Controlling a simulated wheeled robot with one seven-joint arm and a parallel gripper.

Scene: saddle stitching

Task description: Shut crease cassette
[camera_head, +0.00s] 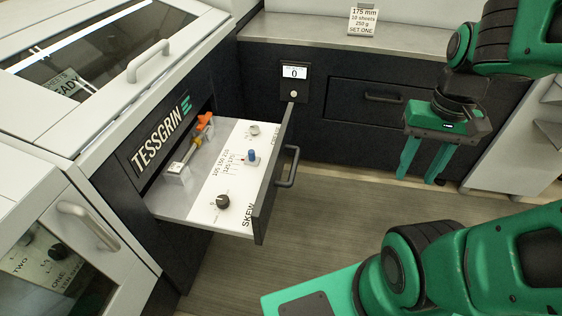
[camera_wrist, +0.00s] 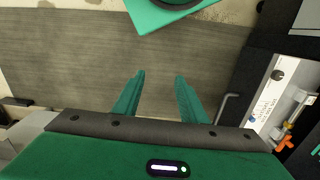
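The crease cassette (camera_head: 226,178) is a drawer pulled out from the dark front of the TESSGRIN machine (camera_head: 161,134). Its white panel carries a black knob, a blue-topped peg in a slot and a small silver knob. An orange-handled part lies toward its back. A dark bar handle (camera_head: 288,166) is on its front plate. In the wrist view the cassette (camera_wrist: 266,100) shows at the right edge, with its handle (camera_wrist: 224,108) beside it. My gripper (camera_head: 422,178) is open and empty, hanging over the floor to the right of the cassette, apart from the handle.
A dark cabinet with a closed drawer (camera_head: 366,97) and a small counter display (camera_head: 294,72) stands behind. A sign (camera_head: 363,20) stands on the grey worktop (camera_head: 300,33). Another machine door with a handle (camera_head: 88,226) is at lower left. Bare floor (camera_head: 330,212) lies between cassette and gripper.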

